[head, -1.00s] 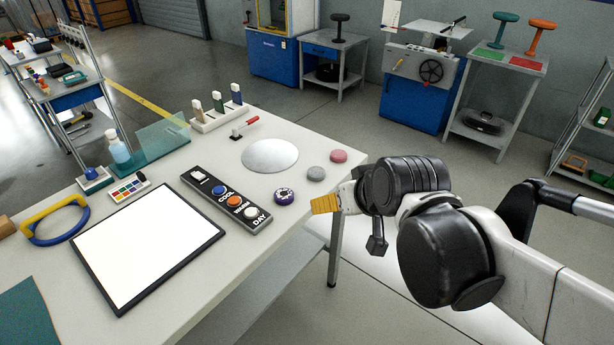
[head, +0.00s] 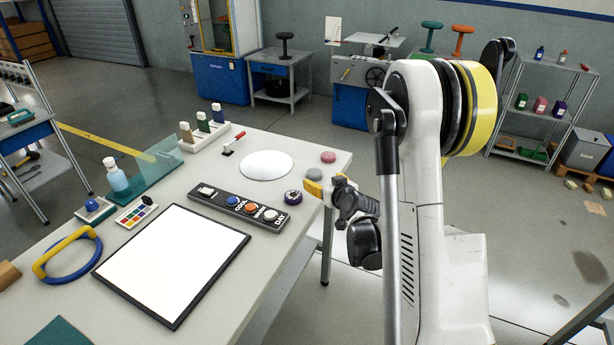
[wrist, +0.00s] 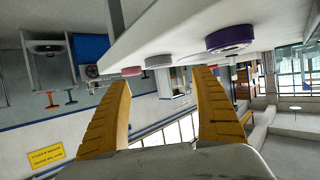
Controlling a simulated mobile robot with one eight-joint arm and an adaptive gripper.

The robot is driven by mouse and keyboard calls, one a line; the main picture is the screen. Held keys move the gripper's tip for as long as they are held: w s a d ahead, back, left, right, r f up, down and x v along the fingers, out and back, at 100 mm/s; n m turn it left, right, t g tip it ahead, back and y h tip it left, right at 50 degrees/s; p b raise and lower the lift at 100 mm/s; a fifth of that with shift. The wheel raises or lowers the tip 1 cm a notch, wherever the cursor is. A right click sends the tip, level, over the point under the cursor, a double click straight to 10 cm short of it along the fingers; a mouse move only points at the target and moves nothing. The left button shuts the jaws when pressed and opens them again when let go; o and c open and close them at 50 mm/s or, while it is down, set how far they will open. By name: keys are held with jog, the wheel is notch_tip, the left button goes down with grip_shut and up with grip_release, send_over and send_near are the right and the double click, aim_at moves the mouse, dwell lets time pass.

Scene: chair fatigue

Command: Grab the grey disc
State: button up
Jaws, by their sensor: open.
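The grey disc (head: 314,174) lies flat near the table's right edge, between the pink disc (head: 328,156) and the purple disc (head: 293,197). My gripper (head: 316,190), with yellow fingers, is at the table edge just in front of the grey disc and partly hides its near side. In the wrist view, which is upside down, the open fingers (wrist: 162,78) have nothing between them. The grey disc (wrist: 158,61) shows edge-on beyond the fingertips, with the pink disc (wrist: 132,71) to its left and the purple disc (wrist: 230,38) to its right.
On the table (head: 75,285) are a white round plate (head: 266,165), a dark button panel (head: 238,208), a framed white board (head: 172,262) and a red-handled tool (head: 236,140).

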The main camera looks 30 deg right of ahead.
aim_at(315, 172)
jog(key=b+x, duration=0.1)
jog(key=x, duration=0.3)
jog(key=shift+w+d+f, duration=0.1)
jog(key=shift+w+f, duration=0.05)
jog(key=shift+f, duration=0.05)
jog(key=b+x, duration=0.1)
jog(key=x, duration=0.1)
jog(key=b+x, duration=0.1)
jog(key=x, duration=0.2)
jog(key=shift+w+r+b, duration=0.2)
jog(key=shift+w+b, duration=0.2)
jog(key=shift+w, duration=0.05)
jog(key=c, duration=1.3)
